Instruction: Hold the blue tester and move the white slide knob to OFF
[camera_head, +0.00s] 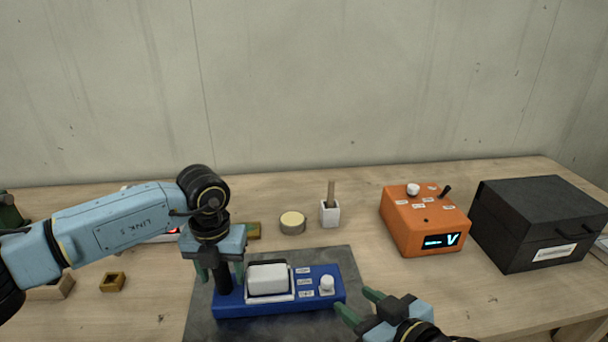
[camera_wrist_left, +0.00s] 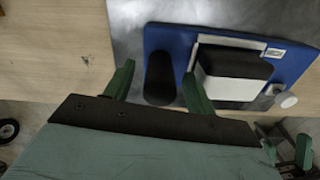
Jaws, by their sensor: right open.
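The blue tester (camera_head: 279,305) lies on a dark grey mat (camera_head: 200,325) at the table's front. It has a white block-like part (camera_head: 268,279), a black upright handle (camera_head: 222,279) at its left end and a white slide knob (camera_head: 327,284) at its right end. Small labels stand left of the knob; their text is too small to read. My left gripper (camera_wrist_left: 158,84) is open around the black handle (camera_wrist_left: 160,77), with a gap on each side in the left wrist view. My right gripper (camera_head: 358,303) is open and empty, just right of the tester's right end.
An orange meter (camera_head: 405,233) with a lit display and a black box (camera_head: 530,235) stand at the right. A white cup (camera_head: 330,214) and a round tin (camera_head: 292,223) stand behind the tester. A small wooden box (camera_head: 113,282) lies at the left.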

